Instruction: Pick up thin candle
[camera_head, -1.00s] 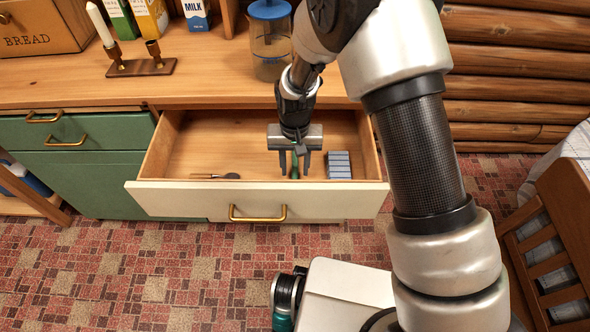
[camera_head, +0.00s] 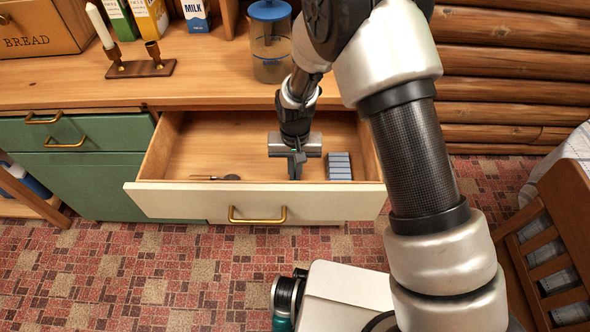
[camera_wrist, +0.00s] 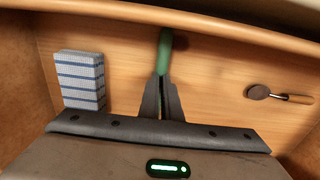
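A thin green candle (camera_wrist: 165,45) shows in the wrist view inside the open drawer (camera_head: 185,160), its far end close to the drawer's front wall. My gripper (camera_head: 296,170) reaches down into the drawer. In the wrist view the two fingers of my gripper (camera_wrist: 164,82) have come together on the candle, one on each side. The near part of the candle is hidden between the fingers. In the head view the fingers hide almost all of it. I cannot tell whether it still touches the drawer floor.
In the drawer, a blue-and-white striped block (camera_head: 340,166) lies right of my gripper and a small dark-headed utensil (camera_head: 228,177) lies left. On the counter stand a white candle (camera_head: 99,25) in a wooden holder (camera_head: 140,69) and a blue-lidded jar (camera_head: 270,45).

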